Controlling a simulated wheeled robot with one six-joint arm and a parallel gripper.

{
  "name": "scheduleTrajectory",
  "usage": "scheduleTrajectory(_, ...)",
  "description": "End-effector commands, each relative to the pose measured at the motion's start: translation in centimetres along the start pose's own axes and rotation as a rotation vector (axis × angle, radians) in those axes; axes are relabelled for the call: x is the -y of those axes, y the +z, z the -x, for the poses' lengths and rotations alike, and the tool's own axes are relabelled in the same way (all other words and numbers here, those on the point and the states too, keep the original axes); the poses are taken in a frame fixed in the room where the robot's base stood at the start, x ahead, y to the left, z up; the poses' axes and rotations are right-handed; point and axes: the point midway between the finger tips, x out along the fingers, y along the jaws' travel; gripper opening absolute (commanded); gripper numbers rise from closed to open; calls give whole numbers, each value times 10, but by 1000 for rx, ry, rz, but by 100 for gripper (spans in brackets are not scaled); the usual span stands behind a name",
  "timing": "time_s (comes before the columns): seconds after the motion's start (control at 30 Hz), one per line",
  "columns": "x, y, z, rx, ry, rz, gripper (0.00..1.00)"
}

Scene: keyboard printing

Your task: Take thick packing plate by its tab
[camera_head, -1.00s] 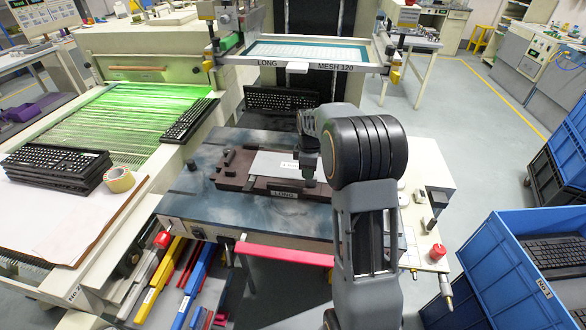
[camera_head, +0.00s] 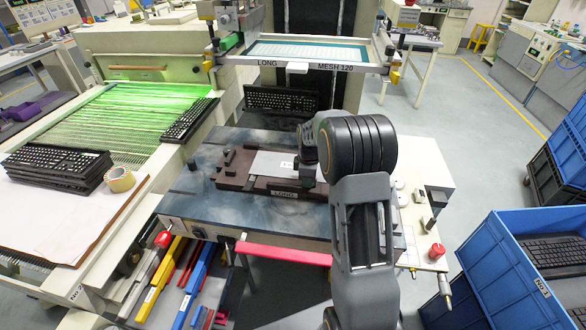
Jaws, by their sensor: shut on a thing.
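The thick packing plate (camera_head: 268,164) is a flat light grey plate with a small white label, lying in the dark brown fixture (camera_head: 232,178) on the printing table. My gripper (camera_head: 309,178) is at the plate's right end, low over the fixture. It is shut on the plate's end, where the tab appears to be. The fingertips and the tab are mostly hidden by the gripper body and my arm.
The framed screen marked "LONG MESH 120" (camera_head: 318,67) is raised behind the table. Stacked keyboards (camera_head: 55,165) and a tape roll (camera_head: 120,178) are left. A blue crate (camera_head: 482,262) stands right.

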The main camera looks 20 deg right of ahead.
Motion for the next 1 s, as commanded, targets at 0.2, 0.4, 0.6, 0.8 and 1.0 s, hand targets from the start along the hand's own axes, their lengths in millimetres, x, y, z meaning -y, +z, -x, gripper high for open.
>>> scheduleTrajectory(0.2,0,0,1,-1,2,0,0)
scheduleTrajectory(0.4,-1,0,3,-1,3,0,0)
scheduleTrajectory(0.6,-1,0,20,-1,4,0,0)
scheduleTrajectory(0.8,3,-19,53,-2,7,4,0)
scheduleTrajectory(1.0,10,-53,95,-3,7,5,0)
